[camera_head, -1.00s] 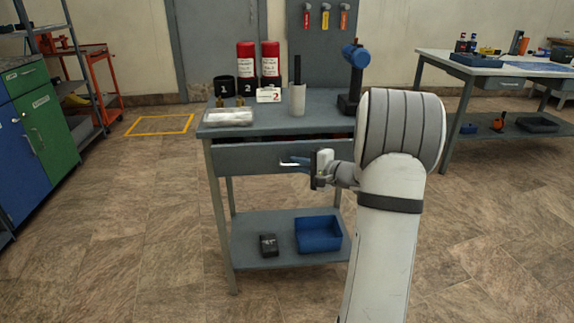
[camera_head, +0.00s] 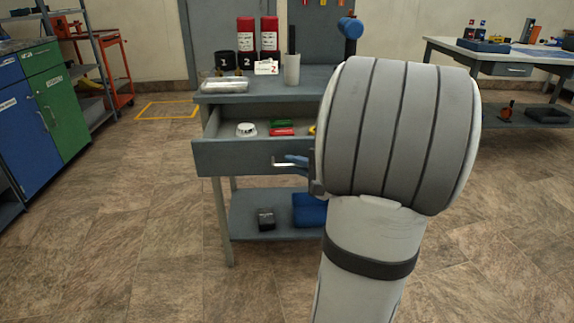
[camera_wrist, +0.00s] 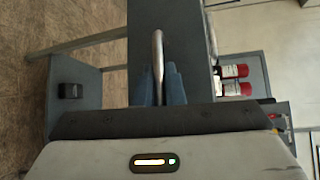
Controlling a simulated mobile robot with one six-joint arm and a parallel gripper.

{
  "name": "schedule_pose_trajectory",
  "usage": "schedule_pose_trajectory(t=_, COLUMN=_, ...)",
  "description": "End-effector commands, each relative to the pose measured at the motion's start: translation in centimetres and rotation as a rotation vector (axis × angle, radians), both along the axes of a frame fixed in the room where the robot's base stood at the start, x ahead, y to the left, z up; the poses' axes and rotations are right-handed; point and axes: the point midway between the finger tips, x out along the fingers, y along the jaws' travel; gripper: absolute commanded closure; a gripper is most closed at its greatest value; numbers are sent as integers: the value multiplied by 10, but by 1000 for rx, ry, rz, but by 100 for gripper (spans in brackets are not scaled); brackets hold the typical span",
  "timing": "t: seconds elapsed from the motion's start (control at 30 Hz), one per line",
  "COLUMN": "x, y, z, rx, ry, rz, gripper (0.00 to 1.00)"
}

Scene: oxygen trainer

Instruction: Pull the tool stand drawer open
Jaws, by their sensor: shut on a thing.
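The tool stand (camera_head: 275,86) is a grey table with a drawer under its top and a lower shelf. Its drawer (camera_head: 235,158) is pulled out towards me, and its inside shows. In it lie a white round thing (camera_head: 246,130) and green and red pieces (camera_head: 282,128). My gripper (camera_head: 300,161) is at the drawer's front, its blue fingers shut on the metal handle (camera_head: 284,165). In the wrist view the handle (camera_wrist: 158,50) runs between the two blue fingers (camera_wrist: 160,88). My arm hides the right part of the drawer.
On the stand's top are red cylinders (camera_head: 269,40), black numbered cups (camera_head: 225,62), a white holder (camera_head: 292,70) and a clear tray (camera_head: 225,86). A blue bin (camera_head: 308,210) and a dark box (camera_head: 266,219) sit on the lower shelf.

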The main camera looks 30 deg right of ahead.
Motion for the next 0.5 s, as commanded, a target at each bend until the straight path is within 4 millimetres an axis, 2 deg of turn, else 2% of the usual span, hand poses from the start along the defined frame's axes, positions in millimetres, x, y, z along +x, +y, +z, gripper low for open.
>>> schedule_pose_trajectory(t=0.37, x=0, y=-3, z=2, rx=-4, ry=-3, rz=-10, gripper=100)
schedule_pose_trajectory(t=0.4, x=0, y=-3, z=2, rx=-4, ry=-3, rz=-11, gripper=90)
schedule_pose_trajectory(t=0.5, x=0, y=-3, z=2, rx=-4, ry=-3, rz=-11, gripper=82)
